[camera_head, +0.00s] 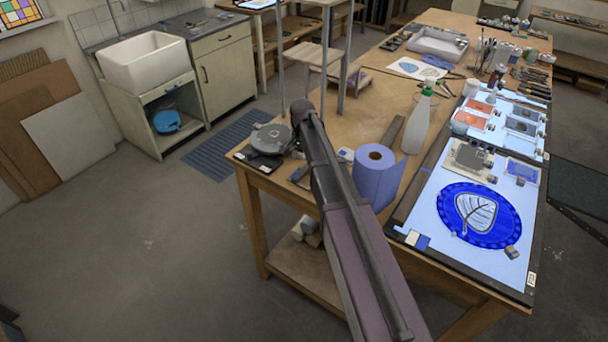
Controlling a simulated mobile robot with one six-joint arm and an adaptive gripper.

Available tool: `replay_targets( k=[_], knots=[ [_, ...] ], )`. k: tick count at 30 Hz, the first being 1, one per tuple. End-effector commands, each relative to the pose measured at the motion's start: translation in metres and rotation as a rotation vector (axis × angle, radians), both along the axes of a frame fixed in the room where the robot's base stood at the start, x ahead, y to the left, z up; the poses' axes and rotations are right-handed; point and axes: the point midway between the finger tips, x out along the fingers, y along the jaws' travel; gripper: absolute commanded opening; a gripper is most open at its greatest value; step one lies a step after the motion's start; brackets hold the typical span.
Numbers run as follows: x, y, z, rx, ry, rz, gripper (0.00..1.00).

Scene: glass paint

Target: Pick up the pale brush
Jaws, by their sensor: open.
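Several brushes and slim tools (534,83) lie at the right edge of the wooden table, and thin handles stand in a jar (487,56) near them. A thin light-coloured strip, perhaps a brush, lies at the far end of the lit panel. At this size I cannot tell which is the pale brush. My arm rises from the bottom of the view over the table's near left corner, well apart from these tools. Its dark upper end is a rounded joint. I see no gripper fingers.
A blue paper roll (375,176) and a green-capped spray bottle (417,124) stand between my arm and the lit panel (440,185). A blue-painted glass disc (450,222), small blocks and paint trays occupy the panel. The floor (130,260) at left is clear.

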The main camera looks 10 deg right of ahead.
Motion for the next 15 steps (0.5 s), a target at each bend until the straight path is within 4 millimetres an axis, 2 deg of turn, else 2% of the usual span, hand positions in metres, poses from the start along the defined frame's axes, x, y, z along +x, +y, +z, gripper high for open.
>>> replay_targets(
  k=[15],
  knots=[
    [-0.0006, 0.0001, -0.0050, 0.000, 0.000, 0.000, 0.71]
  ],
)
